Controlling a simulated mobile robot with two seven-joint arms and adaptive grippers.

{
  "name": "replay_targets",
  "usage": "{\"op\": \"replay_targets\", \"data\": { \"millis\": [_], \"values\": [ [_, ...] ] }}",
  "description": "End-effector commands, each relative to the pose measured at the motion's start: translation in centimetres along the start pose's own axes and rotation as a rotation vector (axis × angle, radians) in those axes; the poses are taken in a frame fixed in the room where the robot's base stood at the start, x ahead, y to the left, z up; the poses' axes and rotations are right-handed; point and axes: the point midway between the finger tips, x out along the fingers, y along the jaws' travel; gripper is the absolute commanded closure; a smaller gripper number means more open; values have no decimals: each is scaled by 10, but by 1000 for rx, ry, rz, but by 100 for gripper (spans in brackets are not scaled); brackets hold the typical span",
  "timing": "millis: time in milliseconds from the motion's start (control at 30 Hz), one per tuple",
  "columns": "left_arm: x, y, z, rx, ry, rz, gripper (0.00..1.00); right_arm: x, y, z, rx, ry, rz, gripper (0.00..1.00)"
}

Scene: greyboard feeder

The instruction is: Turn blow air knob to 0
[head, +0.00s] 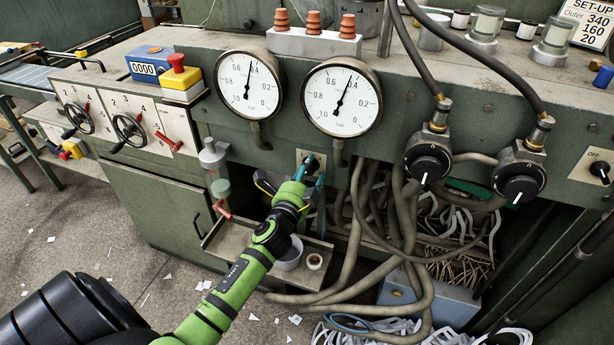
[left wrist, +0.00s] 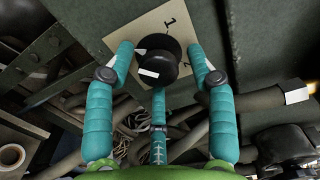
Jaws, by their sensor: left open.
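A small black knob with a white mark (left wrist: 158,66) stands on a cream plate (left wrist: 122,36) in the left wrist view. A digit 1 shows on the plate above the knob; I see no 0 there. In the head view the plate (head: 301,155) sits below and between the two gauges, and my gripper hides most of the knob. My left gripper (head: 308,176) is at this knob. Its teal fingers are open, spread on both sides of the knob with the third below, and gaps show between them and it. My right gripper is not in view.
Two round gauges (head: 249,85) (head: 341,98) hang above the plate. Two larger black knobs (head: 427,162) (head: 519,182) are to the right, with hoses. Thick hoses (head: 357,230) hang just right of my gripper. A tray (head: 228,240) with a cup (head: 288,254) lies below.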

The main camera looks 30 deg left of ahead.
Motion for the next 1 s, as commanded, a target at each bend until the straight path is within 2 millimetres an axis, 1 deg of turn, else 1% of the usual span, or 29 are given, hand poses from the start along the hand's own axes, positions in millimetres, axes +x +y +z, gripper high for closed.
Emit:
{"op": "replay_targets", "data": {
  "millis": [67, 167, 267, 400, 500, 600, 700, 800, 1000],
  "values": [
    [-4, 1, 0, 1, -1, 1, 44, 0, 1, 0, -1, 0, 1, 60],
    [-17, 1, 0, 1, 0, 2, 44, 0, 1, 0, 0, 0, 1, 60],
    [-37, 2, 0, 0, 1, 3, 44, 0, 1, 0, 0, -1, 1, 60],
    [-68, 2, -1, -2, 0, 4, 44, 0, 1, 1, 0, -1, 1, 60],
    [-88, 2, -1, -2, 0, 4, 44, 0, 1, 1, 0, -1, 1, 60],
    [-103, 2, -2, -2, 1, 4, 44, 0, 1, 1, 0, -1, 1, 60],
    [-114, 1, -2, -1, 1, 3, 44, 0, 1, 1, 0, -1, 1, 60],
    [-119, 1, -2, 0, 1, 2, 44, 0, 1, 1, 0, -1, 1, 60],
    [-120, 0, -2, 1, 2, 1, 44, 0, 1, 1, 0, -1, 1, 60]
  ]
}}
